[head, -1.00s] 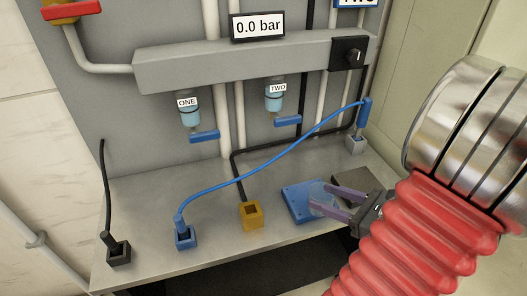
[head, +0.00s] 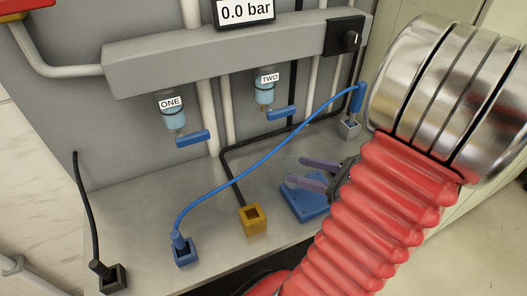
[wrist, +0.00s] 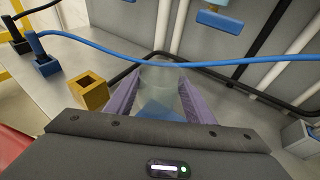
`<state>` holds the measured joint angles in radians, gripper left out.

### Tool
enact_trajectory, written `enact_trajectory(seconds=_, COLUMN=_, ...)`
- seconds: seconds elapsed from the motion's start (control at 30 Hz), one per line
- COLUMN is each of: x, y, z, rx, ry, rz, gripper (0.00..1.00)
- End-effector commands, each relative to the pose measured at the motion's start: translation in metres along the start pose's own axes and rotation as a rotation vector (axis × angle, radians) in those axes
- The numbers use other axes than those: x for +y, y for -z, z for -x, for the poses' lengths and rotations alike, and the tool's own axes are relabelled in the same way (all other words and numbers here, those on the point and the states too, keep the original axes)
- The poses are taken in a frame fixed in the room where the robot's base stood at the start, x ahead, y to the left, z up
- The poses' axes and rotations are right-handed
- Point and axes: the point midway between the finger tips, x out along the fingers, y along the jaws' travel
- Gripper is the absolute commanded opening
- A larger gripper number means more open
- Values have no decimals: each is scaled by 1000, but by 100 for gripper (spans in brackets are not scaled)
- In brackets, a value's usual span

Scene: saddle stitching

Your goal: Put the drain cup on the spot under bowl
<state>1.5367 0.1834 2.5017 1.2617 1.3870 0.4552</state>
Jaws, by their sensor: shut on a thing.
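My gripper (head: 310,172) is shut on a clear, see-through drain cup (wrist: 160,82), between its two purple fingers. In the head view the cup is faint and shows just above the blue plate (head: 308,208); the plate also shows blurred through the cup in the wrist view. Two clear bowls with light blue content hang under the grey manifold: bowl ONE (head: 175,113) at the left and bowl TWO (head: 265,90) to its right. The gripper is right of and below both bowls. I cannot make out a marked spot on the bench under them.
A blue cable (head: 262,158) arcs from the blue socket (head: 185,252) to the grey socket (head: 349,129), close behind the gripper. A yellow socket (head: 253,220) stands left of the blue plate. Blue levers hang below the bowls.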

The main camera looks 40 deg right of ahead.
Motion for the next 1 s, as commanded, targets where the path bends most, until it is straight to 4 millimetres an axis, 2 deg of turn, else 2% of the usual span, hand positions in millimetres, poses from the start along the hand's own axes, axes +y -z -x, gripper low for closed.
enact_trajectory(seconds=0.27, x=-8, y=-5, z=-15, rx=0, ry=-5, rz=3, gripper=22)
enact_trajectory(seconds=0.67, x=-37, y=-21, z=-66, rx=0, ry=-7, rz=3, gripper=22)
enact_trajectory(seconds=1.0, x=-67, y=-36, z=-117, rx=0, ry=-8, rz=4, gripper=22)
